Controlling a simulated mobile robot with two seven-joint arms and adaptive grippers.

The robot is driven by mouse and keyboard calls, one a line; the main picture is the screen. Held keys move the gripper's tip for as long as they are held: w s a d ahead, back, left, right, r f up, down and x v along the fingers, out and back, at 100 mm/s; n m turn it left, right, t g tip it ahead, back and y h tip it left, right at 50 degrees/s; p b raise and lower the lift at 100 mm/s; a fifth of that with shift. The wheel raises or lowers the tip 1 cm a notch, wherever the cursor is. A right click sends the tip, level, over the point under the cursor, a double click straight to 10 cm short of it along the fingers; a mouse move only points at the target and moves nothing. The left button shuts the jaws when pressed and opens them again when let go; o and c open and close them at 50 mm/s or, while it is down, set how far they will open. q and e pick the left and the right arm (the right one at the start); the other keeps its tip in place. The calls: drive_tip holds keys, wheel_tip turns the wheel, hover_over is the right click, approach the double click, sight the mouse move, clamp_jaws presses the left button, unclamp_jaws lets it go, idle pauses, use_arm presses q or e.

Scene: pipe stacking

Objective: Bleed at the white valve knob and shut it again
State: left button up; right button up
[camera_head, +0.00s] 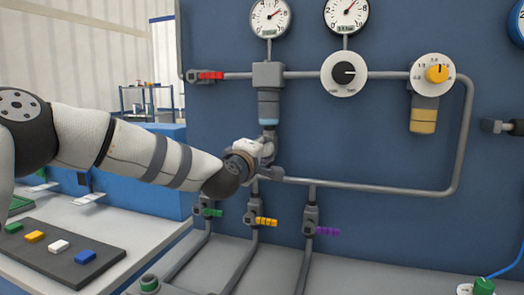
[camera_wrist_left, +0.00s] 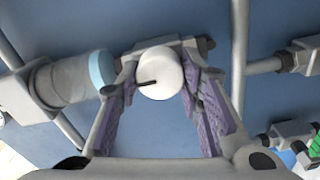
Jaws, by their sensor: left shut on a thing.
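The white valve knob (camera_wrist_left: 165,72) is round, with a dark pointer mark on its left side in the left wrist view. It sits between the two purple-padded fingers of my left gripper (camera_wrist_left: 160,88), which is shut on it. In the head view my left gripper (camera_head: 264,152) is at the pipe junction below the grey-blue filter bowl (camera_head: 268,108). There the gripper hides the knob. The filter bowl also shows at left in the left wrist view (camera_wrist_left: 62,82). My right gripper is not in view.
Green (camera_head: 212,212), yellow (camera_head: 266,222) and purple (camera_head: 327,231) valve handles are below the gripper. A red handle (camera_head: 210,75), two gauges (camera_head: 270,16), a black dial (camera_head: 344,73) and a yellow knob (camera_head: 437,73) are above. A dark mat (camera_head: 65,262) with coloured blocks lies lower left.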

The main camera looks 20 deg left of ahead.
use_arm(q)
drive_tip(key=o, duration=1.2)
drive_tip(key=shift+c, duration=0.2)
drive_tip(key=s, duration=1.2)
drive_tip(key=shift+a, duration=0.15)
